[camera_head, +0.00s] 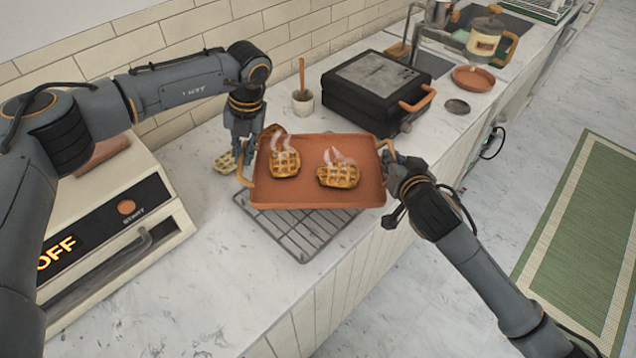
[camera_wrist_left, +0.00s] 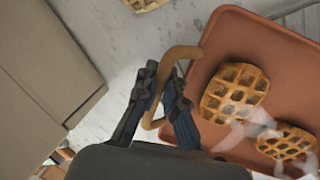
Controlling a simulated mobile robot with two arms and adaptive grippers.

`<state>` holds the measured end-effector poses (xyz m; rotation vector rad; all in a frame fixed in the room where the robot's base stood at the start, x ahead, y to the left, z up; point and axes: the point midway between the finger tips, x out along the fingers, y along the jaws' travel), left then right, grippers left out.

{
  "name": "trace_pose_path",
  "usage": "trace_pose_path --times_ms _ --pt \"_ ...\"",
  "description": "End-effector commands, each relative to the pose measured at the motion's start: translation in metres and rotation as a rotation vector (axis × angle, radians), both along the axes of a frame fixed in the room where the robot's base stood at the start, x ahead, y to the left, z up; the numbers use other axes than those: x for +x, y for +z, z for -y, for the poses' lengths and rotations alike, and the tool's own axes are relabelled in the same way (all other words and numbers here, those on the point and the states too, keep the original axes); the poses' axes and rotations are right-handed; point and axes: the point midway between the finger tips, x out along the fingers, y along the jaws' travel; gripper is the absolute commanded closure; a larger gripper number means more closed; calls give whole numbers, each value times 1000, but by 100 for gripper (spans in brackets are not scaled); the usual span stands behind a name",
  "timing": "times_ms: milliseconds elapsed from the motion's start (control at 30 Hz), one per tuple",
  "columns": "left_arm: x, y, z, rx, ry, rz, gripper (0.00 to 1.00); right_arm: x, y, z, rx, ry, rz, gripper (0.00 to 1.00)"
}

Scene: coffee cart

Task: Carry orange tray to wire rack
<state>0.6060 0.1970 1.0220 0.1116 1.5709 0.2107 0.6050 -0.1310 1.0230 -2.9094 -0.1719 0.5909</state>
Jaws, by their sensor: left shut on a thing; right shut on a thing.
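The orange tray (camera_head: 308,198) carries two steaming waffles (camera_head: 285,163) (camera_head: 338,176). It hangs between my two grippers over the wire rack (camera_head: 292,235) on the counter, hiding the rack's back part. I cannot tell how large the gap between tray and rack is. My left gripper (camera_head: 243,152) is shut on the tray's left handle. In the left wrist view its fingers (camera_wrist_left: 161,92) close around that tan handle (camera_wrist_left: 178,57), beside the tray (camera_wrist_left: 228,45) and its waffles (camera_wrist_left: 235,93). My right gripper (camera_head: 391,158) is shut on the tray's right handle.
A loose waffle (camera_head: 224,163) lies on the counter beside my left gripper. A black waffle iron (camera_head: 368,88) stands behind the tray, near a cup (camera_head: 303,102). A cream machine (camera_head: 120,225) stands at the left. The front counter (camera_head: 215,285) is bare.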

Motion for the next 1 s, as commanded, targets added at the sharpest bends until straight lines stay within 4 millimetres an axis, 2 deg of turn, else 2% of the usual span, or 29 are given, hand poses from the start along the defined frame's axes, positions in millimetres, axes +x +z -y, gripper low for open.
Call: trace_pose_path --times_ms 367,1000 --pt "0 -4 1 -1 0 1 100 0 -3 -1 1 1 2 100" --pt "0 -41 1 -1 0 1 100 0 -41 -1 1 1 3 100"
